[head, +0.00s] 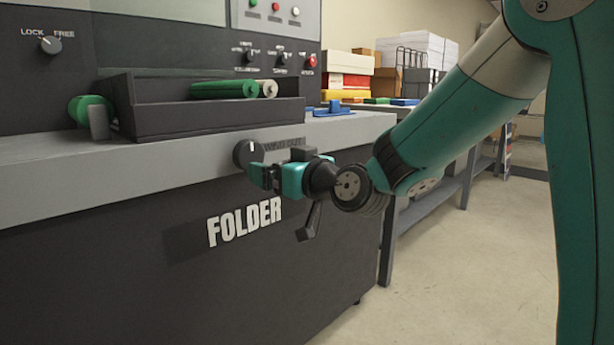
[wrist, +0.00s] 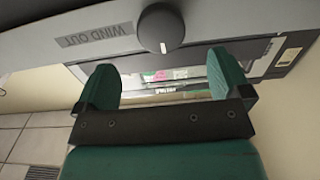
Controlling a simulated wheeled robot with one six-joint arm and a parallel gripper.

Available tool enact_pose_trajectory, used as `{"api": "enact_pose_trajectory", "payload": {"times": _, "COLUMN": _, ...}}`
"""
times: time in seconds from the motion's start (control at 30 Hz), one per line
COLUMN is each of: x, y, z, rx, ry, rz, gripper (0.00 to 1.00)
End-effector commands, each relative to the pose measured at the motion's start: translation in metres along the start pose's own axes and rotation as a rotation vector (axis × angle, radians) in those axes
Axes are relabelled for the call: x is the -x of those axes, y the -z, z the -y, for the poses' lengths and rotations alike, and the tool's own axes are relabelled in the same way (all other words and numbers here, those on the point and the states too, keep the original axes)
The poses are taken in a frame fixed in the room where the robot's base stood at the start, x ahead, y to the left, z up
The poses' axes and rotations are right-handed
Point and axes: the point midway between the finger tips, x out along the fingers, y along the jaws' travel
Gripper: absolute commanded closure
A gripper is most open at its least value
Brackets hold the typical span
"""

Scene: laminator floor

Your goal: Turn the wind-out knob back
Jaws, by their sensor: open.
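The wind-out knob (head: 247,153) is a round dark grey knob with a white pointer line, on the front edge of the machine's grey ledge. A "WIND OUT" label is beside it, partly behind my arm in the head view. My gripper (head: 262,176) is just in front of and slightly below the knob, apart from it. In the wrist view the knob (wrist: 161,28) is beyond the two green fingertips (wrist: 165,85), centred between them, its white line pointing down in the picture. The fingers are open and hold nothing.
A dark tray (head: 215,115) with green and cream rolls stands on the ledge above the knob. A dark lever (head: 309,221) hangs below my gripper. A LOCK/FREE knob (head: 51,44) is upper left.

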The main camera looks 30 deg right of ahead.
Motion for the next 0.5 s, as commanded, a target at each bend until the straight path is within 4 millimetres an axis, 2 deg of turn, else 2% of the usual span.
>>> {"api": "enact_pose_trajectory", "payload": {"times": 0.03, "x": 0.014, "y": -0.001, "z": -0.002, "rx": -0.001, "ry": -0.006, "rz": -0.001, "gripper": 0.04}}
{"api": "enact_pose_trajectory", "payload": {"times": 0.2, "x": 0.05, "y": -0.002, "z": -0.002, "rx": 0.001, "ry": -0.006, "rz": -0.002, "gripper": 0.04}}
{"api": "enact_pose_trajectory", "payload": {"times": 0.33, "x": 0.067, "y": -0.002, "z": -0.002, "rx": 0.001, "ry": -0.004, "rz": 0.0, "gripper": 0.04}}
{"api": "enact_pose_trajectory", "payload": {"times": 0.5, "x": 0.077, "y": -0.001, "z": 0.0, "rx": 0.0, "ry": -0.001, "rz": -0.001, "gripper": 0.04}}
